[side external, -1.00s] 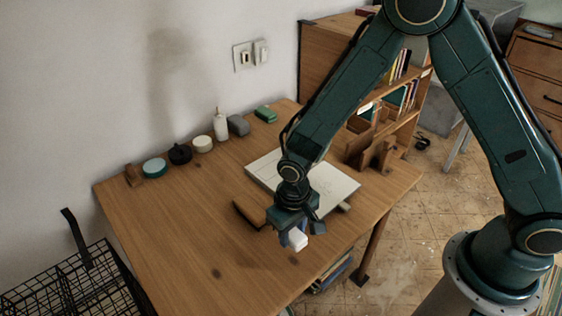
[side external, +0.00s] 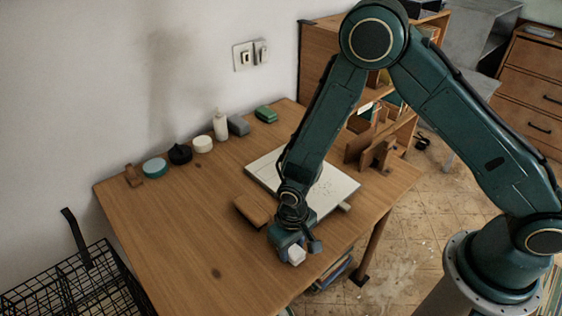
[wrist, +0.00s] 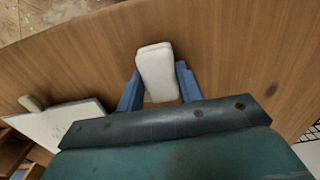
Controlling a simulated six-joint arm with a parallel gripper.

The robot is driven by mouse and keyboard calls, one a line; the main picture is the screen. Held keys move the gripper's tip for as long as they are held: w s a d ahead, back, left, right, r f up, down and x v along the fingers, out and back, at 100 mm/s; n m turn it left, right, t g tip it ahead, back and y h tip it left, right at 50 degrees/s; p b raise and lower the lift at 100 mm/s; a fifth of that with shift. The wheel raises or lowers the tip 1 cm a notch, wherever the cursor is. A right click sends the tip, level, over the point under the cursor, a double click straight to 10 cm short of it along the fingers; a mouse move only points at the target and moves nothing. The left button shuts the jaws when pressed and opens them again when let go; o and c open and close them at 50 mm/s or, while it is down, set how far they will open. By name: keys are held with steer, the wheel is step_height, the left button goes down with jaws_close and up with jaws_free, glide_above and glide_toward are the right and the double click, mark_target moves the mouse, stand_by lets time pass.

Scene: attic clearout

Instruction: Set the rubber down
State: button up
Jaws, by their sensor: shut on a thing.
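The rubber is a small white block (side external: 296,256) with rounded edges. My gripper (side external: 290,252) is shut on it, low over the front part of the wooden table (side external: 190,240). In the wrist view the rubber (wrist: 157,72) sits between the two blue fingers (wrist: 158,92) and sticks out beyond their tips over bare wood. I cannot tell whether its underside touches the table top.
A white board (side external: 335,187) and a brown wooden block (side external: 254,209) lie just behind my gripper. Several small items, including a white bottle (side external: 220,125), line the wall. A wooden stand (side external: 378,150) is at the back right. The table's front left is clear.

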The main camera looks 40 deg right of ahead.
steer(key=shift+f, duration=0.15)
steer(key=o, duration=1)
steer(key=shift+r, duration=6.15)
